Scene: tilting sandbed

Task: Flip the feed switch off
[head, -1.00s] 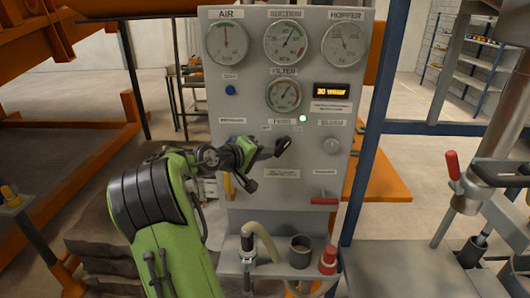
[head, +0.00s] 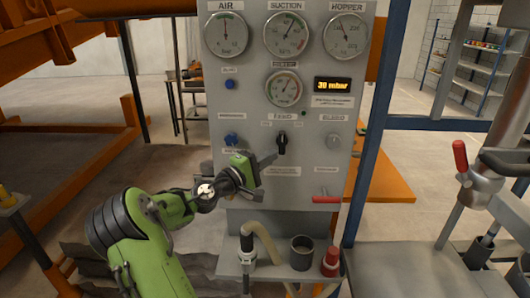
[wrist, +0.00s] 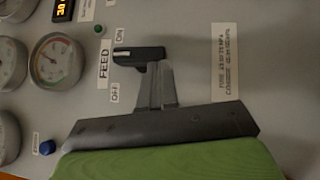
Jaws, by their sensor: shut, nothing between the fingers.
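The feed switch (head: 282,143) is a black knob on the grey panel, under the FEED label. Its handle stands about upright in the head view. In the wrist view the knob (wrist: 140,53) lies between the OFF (wrist: 115,92) and ON labels, in line with neither. The small lamp (head: 304,113) above it is dark green and looks unlit. My gripper (head: 272,159) is shut and empty, at the knob's lower left. In the wrist view its fingertips (wrist: 155,82) lie right beside the knob; I cannot tell whether they touch it.
Gauges and a display (head: 333,85) reading 30 mbar sit above. A grey knob (head: 333,142), blue buttons (head: 231,140) and a red handle (head: 326,199) surround the switch.

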